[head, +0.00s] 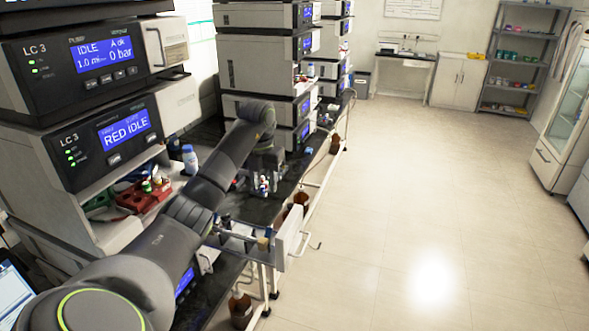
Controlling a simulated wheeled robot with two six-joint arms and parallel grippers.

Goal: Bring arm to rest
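My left arm (200,190) reaches in from the bottom left, along the front of the instrument stacks. Its far end bends downward at the middle of the black bench. My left gripper (264,182) points down there, small in view, close to some small red, white and blue items on the bench. Its fingers are too small and cluttered to tell whether they are open or shut, or whether they touch anything. My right arm and gripper are not in view.
Instrument stacks, including an LC 3 unit reading "RED IDLE" (105,142), stand along the left. A pulled-out white drawer or panel (291,232) juts from the bench. Brown bottles (240,308) stand below. A shelf rack (515,60) is at the back. The floor (430,200) is clear.

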